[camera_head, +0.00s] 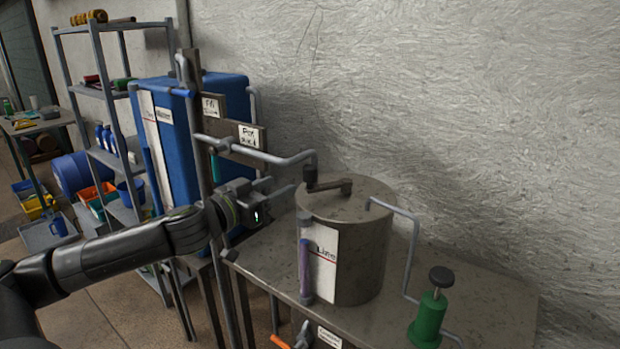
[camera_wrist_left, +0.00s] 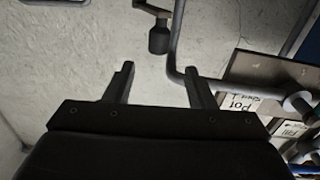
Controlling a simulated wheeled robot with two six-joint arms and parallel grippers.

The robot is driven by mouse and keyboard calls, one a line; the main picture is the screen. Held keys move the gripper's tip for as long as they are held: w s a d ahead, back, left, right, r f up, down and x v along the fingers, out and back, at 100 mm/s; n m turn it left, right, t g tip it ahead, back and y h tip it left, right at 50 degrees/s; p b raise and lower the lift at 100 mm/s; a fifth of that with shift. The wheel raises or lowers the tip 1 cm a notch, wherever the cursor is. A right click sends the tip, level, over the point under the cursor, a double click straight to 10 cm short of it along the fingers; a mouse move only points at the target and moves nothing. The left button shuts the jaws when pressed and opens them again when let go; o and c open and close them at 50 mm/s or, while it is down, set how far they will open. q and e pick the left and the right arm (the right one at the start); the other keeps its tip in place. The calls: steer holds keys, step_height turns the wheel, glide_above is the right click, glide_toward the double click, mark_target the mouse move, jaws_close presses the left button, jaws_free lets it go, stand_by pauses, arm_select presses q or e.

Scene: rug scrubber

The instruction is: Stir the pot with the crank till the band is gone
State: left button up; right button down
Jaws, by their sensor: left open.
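The grey metal pot (camera_head: 365,245) stands on a metal bench. On its lid is a crank (camera_head: 332,186) with a dark upright knob (camera_head: 310,178) at its left end. A sight tube on the pot's left side shows a purple band (camera_head: 305,268) below a greyer part. My left gripper (camera_head: 284,189) is left of the knob, near lid height, open and empty. In the left wrist view the gripper (camera_wrist_left: 160,82) has its fingers apart, and the crank knob (camera_wrist_left: 158,40) shows beyond the fingertips, roughly centred between them. My right gripper is not in view.
A pipe (camera_head: 265,155) runs from the post to above the lid, close to the knob. Another pipe (camera_head: 411,250) leads from the lid to a green hand pump (camera_head: 429,315). A blue tank (camera_head: 170,140) and shelves (camera_head: 110,100) stand at left.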

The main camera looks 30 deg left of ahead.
mark_target(305, 174)
arm_select(q)
steer(key=shift+w+d+p, duration=0.25)
steer(key=shift+w+d, duration=0.05)
steer(key=shift+w, duration=1.55)
steer(key=shift+w+d+p, duration=0.2)
steer(key=shift+w+d, duration=0.1)
steer(key=shift+w, duration=1.55)
steer(key=shift+w+d+p, duration=0.25)
steer(key=shift+w+d, duration=0.05)
steer(key=shift+w, duration=1.55)
jaws_close()
